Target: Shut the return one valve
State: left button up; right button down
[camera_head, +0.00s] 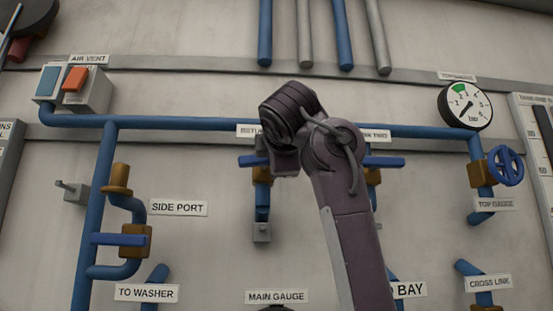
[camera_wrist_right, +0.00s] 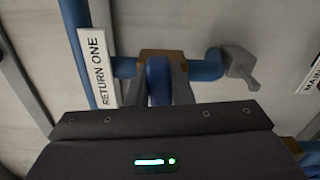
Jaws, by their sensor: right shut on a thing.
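The return one valve has a brass body (camera_head: 262,175) on a short vertical blue pipe below the long blue header, with a blue lever (camera_head: 250,160). The lever's visible end points left, across the pipe. Its label is partly covered by my arm in the head view but reads RETURN ONE (camera_wrist_right: 97,68) in the right wrist view. There, the lever (camera_wrist_right: 158,80) stands between the two fingers of my right gripper (camera_wrist_right: 159,85), which is shut on it, in front of the brass body (camera_wrist_right: 161,56). In the head view my right wrist hides the fingertips. My left gripper is not in view.
A second blue lever (camera_head: 383,162) sits close to the right of my arm, on a mostly hidden valve. A gauge (camera_head: 464,106) and blue handwheel (camera_head: 505,166) are further right. The side port valve (camera_head: 135,241) is at left. A grey fitting (camera_head: 262,232) ends the pipe below.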

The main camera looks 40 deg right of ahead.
jog(key=shift+f+m, duration=0.2)
jog(key=shift+m, duration=0.7)
jog(key=c, duration=1.3)
grip_release()
jog(key=shift+s+a+b, duration=0.2)
jog(key=shift+s+b, duration=0.15)
jog(key=shift+b, duration=0.05)
jog(key=b+v, duration=0.2)
jog(key=v, duration=0.5)
jog(key=shift+b, duration=0.3)
